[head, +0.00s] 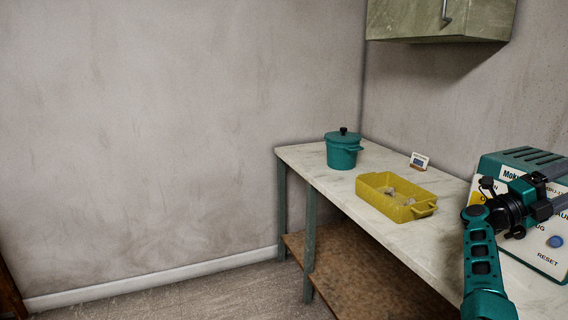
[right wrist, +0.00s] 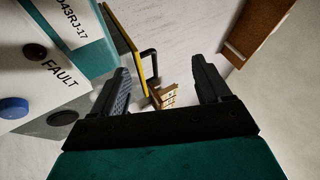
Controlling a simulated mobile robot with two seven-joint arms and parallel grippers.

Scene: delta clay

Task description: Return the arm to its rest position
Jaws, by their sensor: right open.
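My right arm (head: 482,265) comes up teal at the right edge of the head view, and its black wrist joint (head: 505,212) is in front of the control box. In the right wrist view, my right gripper (right wrist: 162,68) has its two dark fingers spread apart, with nothing held between them. Beyond the fingers are a yellow-edged plate (right wrist: 124,40), a black bent handle (right wrist: 149,62) and a small brown-gold piece (right wrist: 166,97), partly hidden by the left finger. I cannot tell whether the gripper touches any of them. My left gripper is not in view.
The control box (head: 524,162) with a blue button (head: 554,242) stands close beside the arm. A yellow bin (head: 372,198) with pale lumps, a teal lidded pot (head: 342,155) and a small sign (head: 419,161) stand on the table (head: 300,152). A green cabinet (head: 400,22) hangs above.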

